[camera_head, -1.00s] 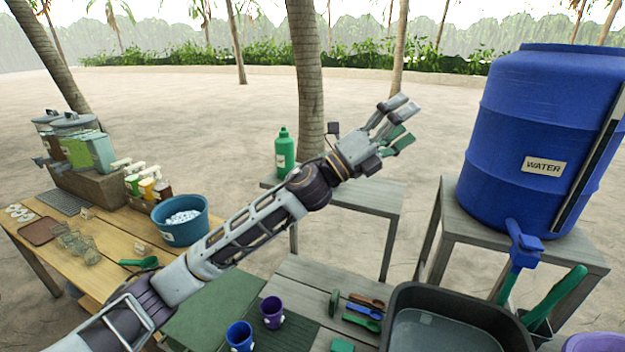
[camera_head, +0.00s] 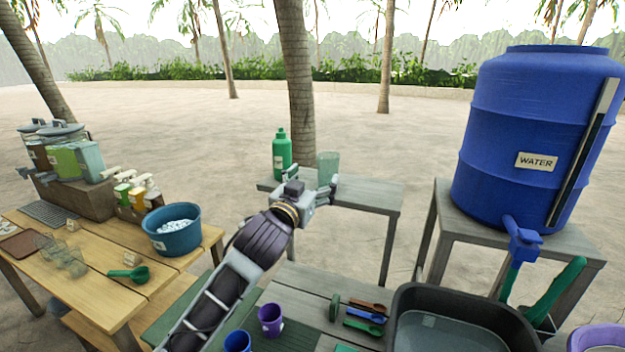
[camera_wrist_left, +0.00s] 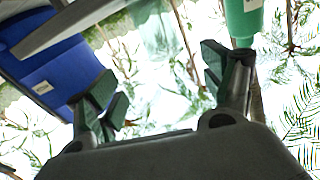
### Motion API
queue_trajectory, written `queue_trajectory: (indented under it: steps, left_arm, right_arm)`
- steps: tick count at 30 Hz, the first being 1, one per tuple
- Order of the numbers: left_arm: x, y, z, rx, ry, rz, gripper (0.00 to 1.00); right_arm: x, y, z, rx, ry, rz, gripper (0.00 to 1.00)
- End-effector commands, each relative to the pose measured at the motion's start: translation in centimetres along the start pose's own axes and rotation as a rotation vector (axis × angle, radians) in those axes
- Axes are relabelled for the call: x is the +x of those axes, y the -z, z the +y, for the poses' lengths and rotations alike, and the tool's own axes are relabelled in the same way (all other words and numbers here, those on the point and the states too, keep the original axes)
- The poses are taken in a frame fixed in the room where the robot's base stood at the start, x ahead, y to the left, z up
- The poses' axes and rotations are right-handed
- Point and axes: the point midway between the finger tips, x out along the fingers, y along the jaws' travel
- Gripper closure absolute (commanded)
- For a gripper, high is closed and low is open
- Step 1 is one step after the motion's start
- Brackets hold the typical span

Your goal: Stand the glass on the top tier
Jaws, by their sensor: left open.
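A pale green see-through glass (camera_head: 328,161) stands upright on the raised grey slatted table (camera_head: 370,195) at the back, right of a green bottle (camera_head: 281,156). My left gripper (camera_head: 312,182) is open and empty, in front of the glass in the head view and partly covering its base. In the left wrist view the open fingers (camera_wrist_left: 165,88) spread wide, with a faint pale green shape, likely the glass (camera_wrist_left: 158,36), beyond the gap. The bottle (camera_wrist_left: 243,18) shows near the right finger. I cannot tell which surface is the top tier. My right gripper is not in view.
Several clear glasses (camera_head: 70,262), a green scoop (camera_head: 130,273) and a blue tub (camera_head: 172,243) are on the wooden table at left. Purple (camera_head: 270,318) and blue cups, tools and a dark basin (camera_head: 400,300) are in front. A blue water barrel (camera_head: 535,130) stands right.

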Motion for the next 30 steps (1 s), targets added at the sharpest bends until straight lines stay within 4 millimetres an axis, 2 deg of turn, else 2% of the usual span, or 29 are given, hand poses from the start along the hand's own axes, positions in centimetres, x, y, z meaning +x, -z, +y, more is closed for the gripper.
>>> queue_trajectory:
  steps: [1, 5, 18, 23, 30]
  left_arm:
    - [-0.2, -0.8, 0.1, -0.041, 0.000, -0.024, 0.19]
    - [-0.4, -1.7, 0.3, -0.102, 0.000, -0.061, 0.19]
    - [-0.3, -1.8, 0.3, -0.110, 0.001, -0.066, 0.19]
    - [0.5, -1.8, 0.3, -0.109, 0.002, -0.066, 0.19]
    - [2.7, -1.9, 0.3, -0.108, 0.002, -0.065, 0.19]
  right_arm:
    - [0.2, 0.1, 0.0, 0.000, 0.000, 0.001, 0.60]
    - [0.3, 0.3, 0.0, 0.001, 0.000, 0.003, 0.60]
    - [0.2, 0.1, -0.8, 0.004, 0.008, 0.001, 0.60]
    - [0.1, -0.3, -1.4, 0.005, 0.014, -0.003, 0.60]
    - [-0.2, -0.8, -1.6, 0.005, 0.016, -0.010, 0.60]
